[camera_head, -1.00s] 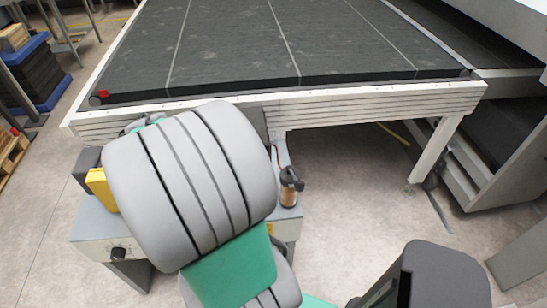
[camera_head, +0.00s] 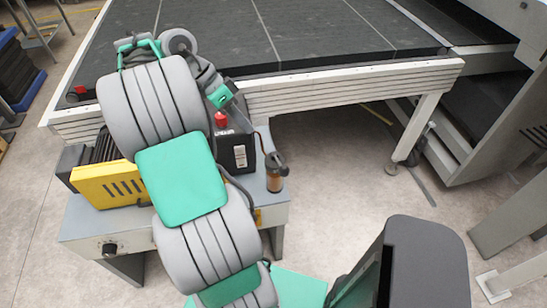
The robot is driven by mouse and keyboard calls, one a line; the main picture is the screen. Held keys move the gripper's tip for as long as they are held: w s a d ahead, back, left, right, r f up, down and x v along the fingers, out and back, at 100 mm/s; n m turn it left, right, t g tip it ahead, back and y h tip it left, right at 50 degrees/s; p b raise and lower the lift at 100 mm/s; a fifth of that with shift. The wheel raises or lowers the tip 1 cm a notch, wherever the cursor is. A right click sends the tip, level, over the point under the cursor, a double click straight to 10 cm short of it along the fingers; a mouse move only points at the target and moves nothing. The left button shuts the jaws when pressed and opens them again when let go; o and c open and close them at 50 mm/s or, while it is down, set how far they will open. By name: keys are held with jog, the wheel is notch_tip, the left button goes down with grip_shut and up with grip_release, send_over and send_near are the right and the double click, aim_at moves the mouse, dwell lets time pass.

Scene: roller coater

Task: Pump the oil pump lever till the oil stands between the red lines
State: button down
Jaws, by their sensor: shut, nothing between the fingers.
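A small reservoir with amber-brown oil (camera_head: 275,180) under a dark cap stands at the right end of the grey bench. The red lines and oil level are too small to read. Left of it is a black pump unit (camera_head: 238,152) with a white label and a red knob (camera_head: 221,119). I cannot make out the lever clearly; my arm covers part of this area. My gripper (camera_head: 236,104) is at the end of my bent arm, above the black unit, small and partly hidden. It appears shut and empty. I cannot tell whether it touches anything.
A yellow box (camera_head: 108,186) sits on the left of the grey bench (camera_head: 85,228), which has a dark knob on its front. The long dark conveyor bed (camera_head: 300,35) with its pale frame (camera_head: 350,85) lies behind. Open floor is right of the bench.

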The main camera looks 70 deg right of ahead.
jog(key=b, duration=0.4)
send_near(279, 163)
jog(key=s, duration=0.1)
jog(key=shift+s+a+f, duration=0.55)
jog(key=shift+s+f, duration=0.05)
jog(key=shift+s, duration=0.3)
jog(key=shift+s+a+f, duration=0.55)
jog(key=shift+s+f, duration=0.05)
jog(key=shift+s, duration=0.25)
